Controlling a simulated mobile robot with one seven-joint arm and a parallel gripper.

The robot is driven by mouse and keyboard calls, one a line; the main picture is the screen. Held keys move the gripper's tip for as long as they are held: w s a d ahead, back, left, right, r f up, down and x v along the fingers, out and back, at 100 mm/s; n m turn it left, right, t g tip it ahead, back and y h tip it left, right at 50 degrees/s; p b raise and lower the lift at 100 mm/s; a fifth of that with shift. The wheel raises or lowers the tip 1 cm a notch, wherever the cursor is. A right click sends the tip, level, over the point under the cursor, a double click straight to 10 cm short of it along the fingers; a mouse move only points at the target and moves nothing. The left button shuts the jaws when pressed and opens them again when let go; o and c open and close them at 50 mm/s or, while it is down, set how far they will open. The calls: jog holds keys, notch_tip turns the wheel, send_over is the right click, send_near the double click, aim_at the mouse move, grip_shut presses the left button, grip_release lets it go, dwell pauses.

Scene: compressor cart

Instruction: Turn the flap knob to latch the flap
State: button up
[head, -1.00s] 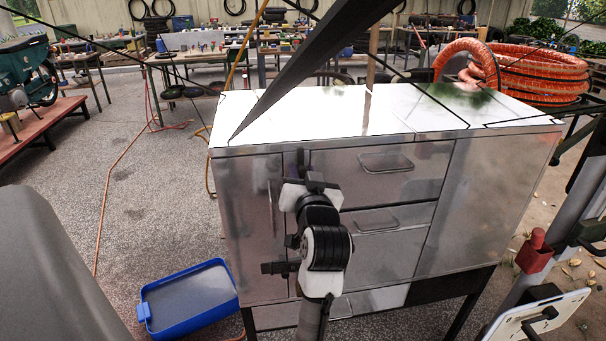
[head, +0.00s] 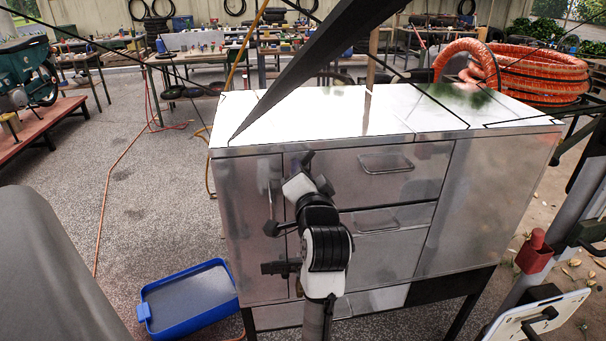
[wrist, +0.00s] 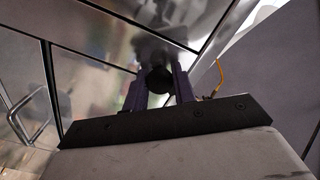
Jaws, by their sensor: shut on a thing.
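My gripper shows in the wrist view (wrist: 158,76), its two dark fingers on either side of a round black knob (wrist: 160,81), shut on it. The knob stands out from a shiny metal panel of the cabinet. In the head view, my gripper (head: 306,163) is at the upper front of the metal cabinet (head: 487,190), rolled to a tilt. The knob is hidden there behind my gripper and wrist. I cannot tell from these views whether the flap is latched.
Drawers with bar handles (head: 386,162) are right of my gripper. A vertical handle (head: 271,200) is on the left door. A blue tray (head: 190,300) lies on the floor at left. An orange hose coil (head: 535,78) is behind the cabinet's right end.

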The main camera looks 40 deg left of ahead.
jog(key=m, duration=0.5)
jog(key=shift+m+p, duration=0.3)
jog(key=shift+p, duration=0.05)
jog(key=m, duration=0.4)
jog(key=shift+m+p, duration=0.3)
jog(key=shift+r+m, duration=0.1)
jog(key=shift+m, duration=0.2)
jog(key=o, duration=1)
